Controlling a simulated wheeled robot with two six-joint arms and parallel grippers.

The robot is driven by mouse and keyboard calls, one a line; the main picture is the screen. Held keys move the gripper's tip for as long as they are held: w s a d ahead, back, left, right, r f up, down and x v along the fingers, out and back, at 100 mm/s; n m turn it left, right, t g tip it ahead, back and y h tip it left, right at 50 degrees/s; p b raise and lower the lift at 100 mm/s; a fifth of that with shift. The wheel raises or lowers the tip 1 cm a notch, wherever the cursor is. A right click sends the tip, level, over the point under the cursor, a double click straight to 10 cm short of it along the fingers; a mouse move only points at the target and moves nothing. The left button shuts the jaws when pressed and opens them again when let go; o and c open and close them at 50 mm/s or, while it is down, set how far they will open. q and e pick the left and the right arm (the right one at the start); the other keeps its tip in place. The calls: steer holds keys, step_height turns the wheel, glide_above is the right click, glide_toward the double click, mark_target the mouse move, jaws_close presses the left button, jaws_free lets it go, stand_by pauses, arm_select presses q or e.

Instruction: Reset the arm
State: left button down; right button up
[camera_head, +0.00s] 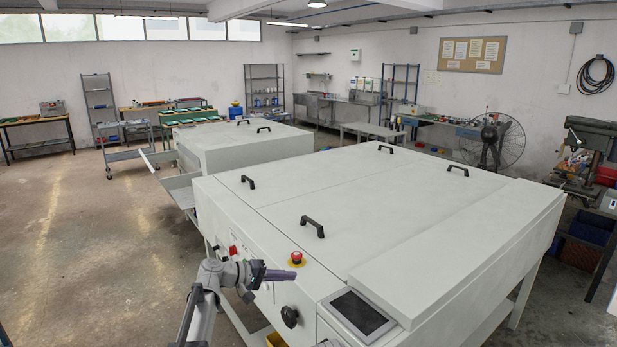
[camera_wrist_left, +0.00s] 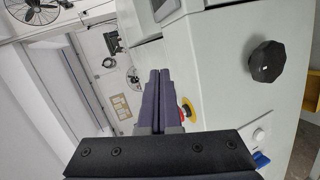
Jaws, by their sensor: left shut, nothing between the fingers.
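My left gripper (camera_head: 282,275) is in front of the near face of the large white plate processor (camera_head: 400,225), close to its control panel. Its fingers are shut with nothing between them, and they also show shut in the left wrist view (camera_wrist_left: 157,95). In the head view the fingertips appear just below the red emergency stop button (camera_head: 296,257) on its yellow base. In the wrist view that button (camera_wrist_left: 187,107) is partly hidden behind the fingers. A black knob (camera_head: 289,316) sits below the gripper and shows large in the wrist view (camera_wrist_left: 266,61). My right gripper is not in view.
A dark touch screen (camera_head: 361,312) sits at the processor's near corner. Black handles (camera_head: 312,226) stand up from the lid. A second white machine (camera_head: 240,145) stands behind, with a tray (camera_head: 175,183) at its left. The concrete floor (camera_head: 90,230) at left is clear.

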arm_select(q)
steer(key=s+d+f+m+g+y, duration=0.25)
steer(key=s+d+f, duration=0.2)
steer(key=s, duration=0.55)
steer(key=s+d+f+m+g+y, duration=0.2)
steer(key=s+d+f+y, duration=0.15)
steer(key=s+f, duration=0.45)
steer(key=s+a+f+m+y, duration=0.1)
steer(key=s+a+y, duration=0.3)
steer(key=s, duration=0.4)
steer(key=s+a+m+g+y, duration=0.1)
steer(key=s+a+m+y, duration=0.1)
steer(key=s, duration=0.6)
steer(key=shift+a+f+y, duration=0.4)
steer(key=shift+a+y, duration=0.45)
steer(key=shift+y, duration=0.25)
steer(key=c, duration=1.6)
jaws_free()
